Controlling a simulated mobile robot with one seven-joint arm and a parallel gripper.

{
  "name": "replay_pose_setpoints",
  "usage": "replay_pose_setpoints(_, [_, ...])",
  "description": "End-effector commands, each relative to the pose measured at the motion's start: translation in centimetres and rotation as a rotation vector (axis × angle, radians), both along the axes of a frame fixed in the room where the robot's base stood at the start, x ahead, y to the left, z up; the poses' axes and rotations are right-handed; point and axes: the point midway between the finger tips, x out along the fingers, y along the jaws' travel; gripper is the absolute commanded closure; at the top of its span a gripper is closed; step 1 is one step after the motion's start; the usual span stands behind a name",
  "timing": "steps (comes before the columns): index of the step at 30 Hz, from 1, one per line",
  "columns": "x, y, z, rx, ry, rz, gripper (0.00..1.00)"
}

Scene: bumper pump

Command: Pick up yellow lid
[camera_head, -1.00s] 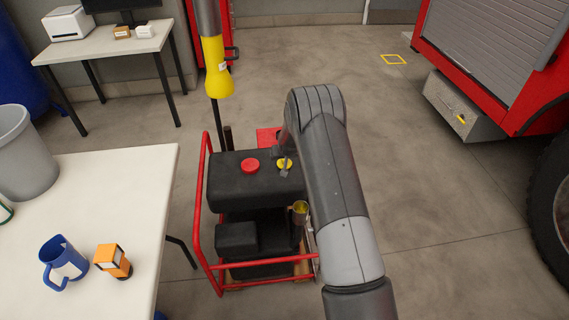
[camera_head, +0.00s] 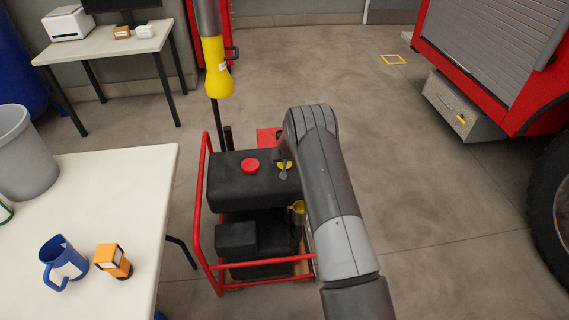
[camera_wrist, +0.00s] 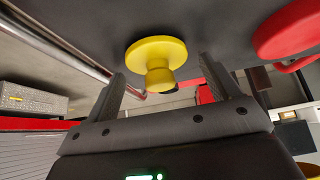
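The yellow lid (camera_head: 287,166) is on top of the black tank (camera_head: 229,180) of the pump, at its right side, partly covered by my gripper in the head view. In the wrist view the yellow lid (camera_wrist: 158,52) shows a wide round disc and a narrower round part. My gripper (camera_wrist: 162,66) is open, with one finger on each side of the lid's narrower part. I see gaps between the lid and both fingers. The gripper (camera_head: 284,174) is small and mostly hidden by my arm in the head view.
A red lid (camera_head: 250,166) sits left of the yellow one on the tank; it also shows in the wrist view (camera_wrist: 288,28). A red tube frame (camera_head: 203,215) surrounds the pump. A white table (camera_head: 130,190) stands left. Floor to the right is clear.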

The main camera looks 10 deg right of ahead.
Motion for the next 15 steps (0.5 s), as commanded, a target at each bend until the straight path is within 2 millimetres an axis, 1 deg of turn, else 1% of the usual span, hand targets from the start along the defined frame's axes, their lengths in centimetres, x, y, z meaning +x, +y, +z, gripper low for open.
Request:
replay_pose_setpoints(1, [-0.01, 0.0, 0.01, 0.0, 0.0, 0.0, 0.23])
replay_pose_setpoints(2, [-0.01, 0.01, 0.01, 0.0, 0.0, 0.0, 0.25])
replay_pose_setpoints(15, [-0.02, 0.02, 0.01, 0.0, 0.0, 0.0, 0.61])
